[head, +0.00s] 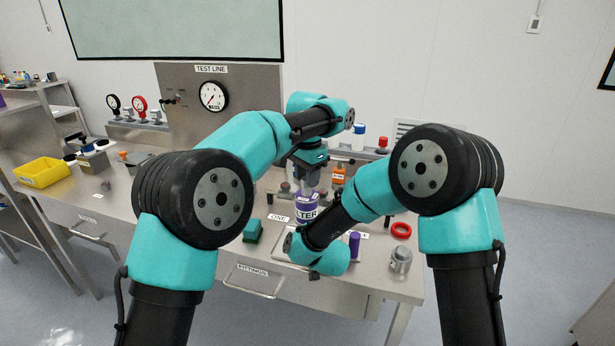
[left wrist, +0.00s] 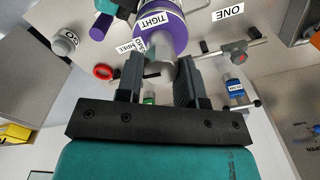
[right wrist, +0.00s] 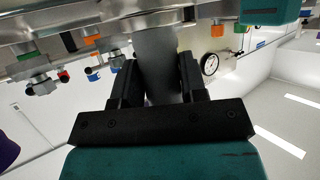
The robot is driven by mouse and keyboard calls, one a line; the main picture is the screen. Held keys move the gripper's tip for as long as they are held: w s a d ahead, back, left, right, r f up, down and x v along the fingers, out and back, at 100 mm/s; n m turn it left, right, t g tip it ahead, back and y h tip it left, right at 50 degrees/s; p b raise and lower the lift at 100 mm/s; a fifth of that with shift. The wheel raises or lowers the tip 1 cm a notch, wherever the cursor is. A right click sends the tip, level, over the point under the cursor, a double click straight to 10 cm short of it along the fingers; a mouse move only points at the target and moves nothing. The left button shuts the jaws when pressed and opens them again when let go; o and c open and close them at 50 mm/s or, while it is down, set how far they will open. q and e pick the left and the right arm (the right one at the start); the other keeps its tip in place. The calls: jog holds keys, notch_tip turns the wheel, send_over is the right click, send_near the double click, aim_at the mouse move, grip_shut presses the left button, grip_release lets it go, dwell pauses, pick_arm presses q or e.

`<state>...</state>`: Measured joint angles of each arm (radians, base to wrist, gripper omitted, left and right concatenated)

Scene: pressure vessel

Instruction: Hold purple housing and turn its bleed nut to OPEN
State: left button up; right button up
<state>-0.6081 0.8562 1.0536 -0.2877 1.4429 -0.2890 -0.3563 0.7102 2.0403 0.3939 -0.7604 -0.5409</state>
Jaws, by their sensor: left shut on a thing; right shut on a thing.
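The purple housing (head: 306,208) stands upright at the front of the bench, its label partly hidden and ending in "LTER". In the left wrist view its purple top (left wrist: 160,36) bears the word TIGHT. My left gripper (head: 309,182) comes down from above and is shut on the grey cylindrical neck (left wrist: 163,58) above the purple part. My right arm reaches in low from the right, and its fingers are hidden in the head view. In the right wrist view my right gripper (right wrist: 160,90) is shut on a grey cylinder (right wrist: 156,50); I cannot tell which part it is.
A teal block (head: 252,231) sits left of the housing. A purple cylinder (head: 354,243), a red ring (head: 401,230) and a grey metal part (head: 400,261) stand to the right. A gauge panel (head: 250,95) rises behind. A yellow bin (head: 42,172) is far left.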

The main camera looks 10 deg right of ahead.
pick_arm(q)
jog(key=shift+n, duration=0.4)
jog(key=o, duration=0.9)
jog(key=shift+o, duration=0.2)
notch_tip(320, 180, up, 12)
dwell(0.3)
